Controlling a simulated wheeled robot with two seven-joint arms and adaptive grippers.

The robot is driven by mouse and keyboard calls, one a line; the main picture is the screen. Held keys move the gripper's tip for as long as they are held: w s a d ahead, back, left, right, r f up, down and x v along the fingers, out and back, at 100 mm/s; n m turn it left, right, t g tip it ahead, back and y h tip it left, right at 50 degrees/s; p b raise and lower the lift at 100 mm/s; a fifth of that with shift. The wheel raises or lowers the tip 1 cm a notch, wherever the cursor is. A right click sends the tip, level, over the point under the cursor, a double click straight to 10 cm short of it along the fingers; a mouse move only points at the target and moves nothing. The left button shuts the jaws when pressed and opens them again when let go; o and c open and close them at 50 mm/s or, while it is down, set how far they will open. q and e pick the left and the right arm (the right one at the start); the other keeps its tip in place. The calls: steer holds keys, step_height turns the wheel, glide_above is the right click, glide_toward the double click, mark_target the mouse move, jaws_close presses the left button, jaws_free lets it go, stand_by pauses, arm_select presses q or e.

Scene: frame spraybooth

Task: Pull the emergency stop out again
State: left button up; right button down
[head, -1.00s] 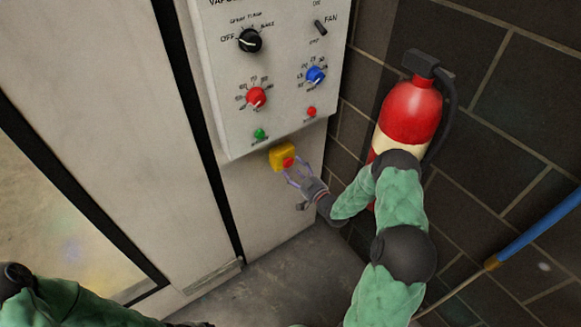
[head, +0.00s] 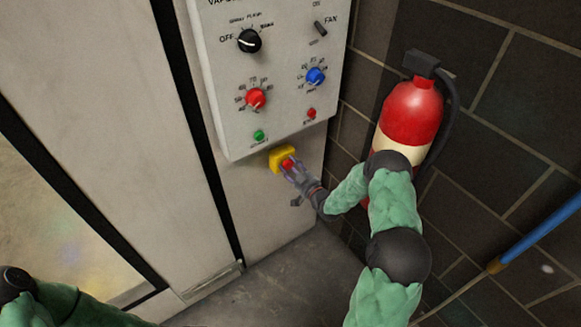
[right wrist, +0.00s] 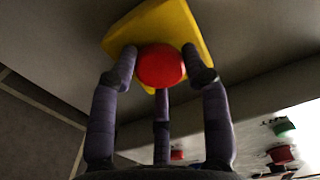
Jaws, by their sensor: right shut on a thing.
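The emergency stop is a red round button (head: 288,164) on a yellow box (head: 280,155), just below the control panel. My right gripper (head: 292,169) is at the button in the head view, its fingers around the red head. In the right wrist view the red button (right wrist: 160,66) sits between the purple-grey fingers (right wrist: 160,75), in front of the yellow box (right wrist: 165,28). The gripper is shut on the button. My left arm shows at the lower left of the head view; its gripper is out of the picture.
The control panel (head: 285,110) with several knobs and a green button (head: 259,136) is above the stop. A red fire extinguisher (head: 412,112) stands right of it, close to my right arm, before a dark brick wall (head: 520,110). A blue pipe (head: 540,235) is at right.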

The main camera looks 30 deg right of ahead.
steer(key=shift+s+r, duration=0.15)
steer(key=shift+s, duration=0.55)
steer(key=c, duration=0.8)
jaws_free()
steer(key=shift+o, duration=0.7)
steer(key=shift+s, duration=0.1)
steer(key=shift+s+d, duration=0.1)
steer(key=shift+s, duration=0.4)
steer(key=s, duration=1.1)
steer(key=shift+d, duration=0.35)
